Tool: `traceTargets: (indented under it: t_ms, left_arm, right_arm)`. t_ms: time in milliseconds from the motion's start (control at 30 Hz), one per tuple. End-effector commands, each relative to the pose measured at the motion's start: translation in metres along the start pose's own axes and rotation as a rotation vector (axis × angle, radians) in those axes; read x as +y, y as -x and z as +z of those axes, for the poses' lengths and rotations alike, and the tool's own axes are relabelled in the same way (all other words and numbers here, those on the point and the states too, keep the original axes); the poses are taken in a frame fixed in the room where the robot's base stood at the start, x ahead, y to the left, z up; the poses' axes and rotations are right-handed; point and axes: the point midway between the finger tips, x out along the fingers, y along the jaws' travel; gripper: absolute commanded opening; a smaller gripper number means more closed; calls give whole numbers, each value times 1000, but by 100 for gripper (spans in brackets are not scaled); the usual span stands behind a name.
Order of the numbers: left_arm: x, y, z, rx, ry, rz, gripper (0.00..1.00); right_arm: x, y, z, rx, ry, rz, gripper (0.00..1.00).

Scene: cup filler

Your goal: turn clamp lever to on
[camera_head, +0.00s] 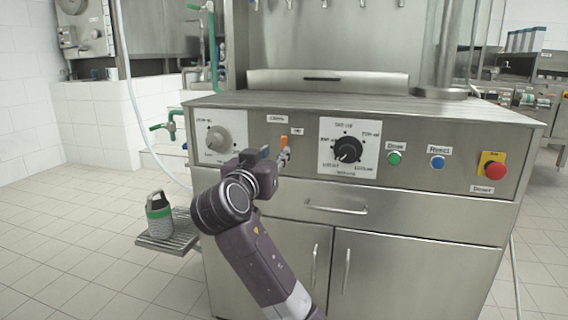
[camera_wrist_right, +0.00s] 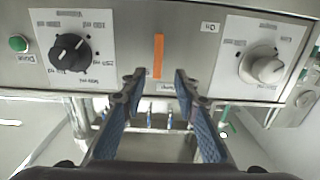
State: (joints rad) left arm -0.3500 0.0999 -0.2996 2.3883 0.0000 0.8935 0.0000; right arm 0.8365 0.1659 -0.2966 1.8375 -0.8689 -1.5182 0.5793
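The orange clamp lever (camera_head: 284,142) is on the front panel of the steel machine, between the white knob and the black dial. In the right wrist view the lever (camera_wrist_right: 158,56) stands lengthwise up the picture, with an "On" label (camera_wrist_right: 210,27) to its right. My right gripper (camera_head: 285,156) is close to the lever in the head view and partly hides the panel below it. In the wrist view its fingers (camera_wrist_right: 156,88) are apart and empty, with the lever just beyond and between the tips. I see no contact. My left gripper is not in view.
The white knob (camera_head: 218,138) and black dial (camera_head: 347,149) flank the lever. Green (camera_head: 394,158) and blue (camera_head: 437,162) buttons and a red emergency button (camera_head: 495,170) sit further right. A drawer handle (camera_head: 336,208) juts out below. A green-banded container (camera_head: 159,214) stands on a side tray.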

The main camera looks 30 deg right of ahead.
Motion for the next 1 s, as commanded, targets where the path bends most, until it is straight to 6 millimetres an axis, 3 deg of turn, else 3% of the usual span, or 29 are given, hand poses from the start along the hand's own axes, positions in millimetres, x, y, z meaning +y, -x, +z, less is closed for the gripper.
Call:
traceTargets:
  t_ms: [167,433,600,933,1000]
  left_arm:
    - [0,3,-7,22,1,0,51]
    - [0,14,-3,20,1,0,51]
    - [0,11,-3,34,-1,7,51]
    - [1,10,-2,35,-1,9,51]
    - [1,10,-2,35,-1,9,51]
  right_arm:
    - [5,-11,-4,8,-16,13,28]
    - [6,-54,-3,7,-14,12,28]
    - [5,-72,-4,6,-13,9,28]
    - [4,-76,-4,6,-14,8,28]
    - [4,-76,-4,6,-14,8,22]
